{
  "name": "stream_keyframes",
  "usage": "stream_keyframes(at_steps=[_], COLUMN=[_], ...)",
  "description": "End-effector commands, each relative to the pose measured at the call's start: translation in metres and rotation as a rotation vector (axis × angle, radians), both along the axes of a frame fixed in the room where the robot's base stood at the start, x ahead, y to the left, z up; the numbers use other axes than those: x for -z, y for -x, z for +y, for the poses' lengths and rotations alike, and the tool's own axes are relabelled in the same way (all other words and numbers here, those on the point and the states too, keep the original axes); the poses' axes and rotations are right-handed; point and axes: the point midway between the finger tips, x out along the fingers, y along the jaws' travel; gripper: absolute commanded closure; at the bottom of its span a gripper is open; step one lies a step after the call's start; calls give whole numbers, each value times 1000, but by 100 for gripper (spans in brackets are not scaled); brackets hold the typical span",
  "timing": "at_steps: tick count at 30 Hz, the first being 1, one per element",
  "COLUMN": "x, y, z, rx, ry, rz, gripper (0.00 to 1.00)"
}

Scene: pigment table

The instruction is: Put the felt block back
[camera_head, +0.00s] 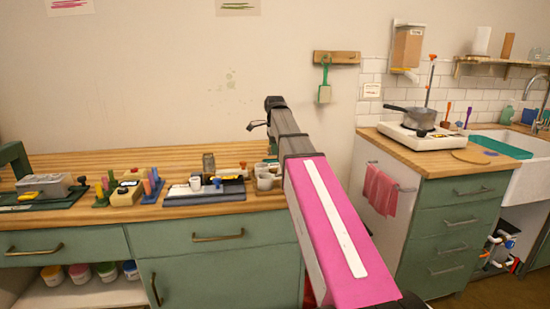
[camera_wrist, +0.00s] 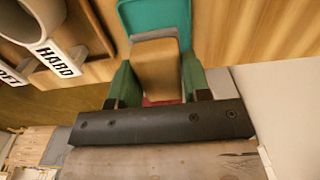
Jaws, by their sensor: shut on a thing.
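In the wrist view my gripper (camera_wrist: 157,75) has its green fingers shut on a tan block (camera_wrist: 157,70), which looks like the felt block. The block has a greyish edge at its far end, and a bit of red shows at its near end. A teal piece (camera_wrist: 155,14) lies just beyond the block; I cannot tell whether they touch. In the head view my arm reaches over the right end of the wooden bench (camera_head: 130,158), and its links hide the gripper and the block.
Cups in a holder, one labelled HARD (camera_wrist: 60,62), stand left of the gripper in the wrist view. In the head view white cups (camera_head: 266,181) stand beside my arm, with a dark tray (camera_head: 205,192) and a yellow block (camera_head: 126,196) further left. Bare wood shows behind them.

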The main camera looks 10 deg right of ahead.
Motion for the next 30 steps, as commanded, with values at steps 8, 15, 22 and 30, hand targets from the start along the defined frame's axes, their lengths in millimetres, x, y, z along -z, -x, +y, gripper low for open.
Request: stream_keyframes(at_steps=[8,15,22,30], x=[25,41,42,43], y=[1,0,0,0], z=[-1,-1,-1,-1], rx=[-1,0,0,0], ry=[0,0,0,0], rz=[1,0,0,0], gripper=[78,78,78,31])
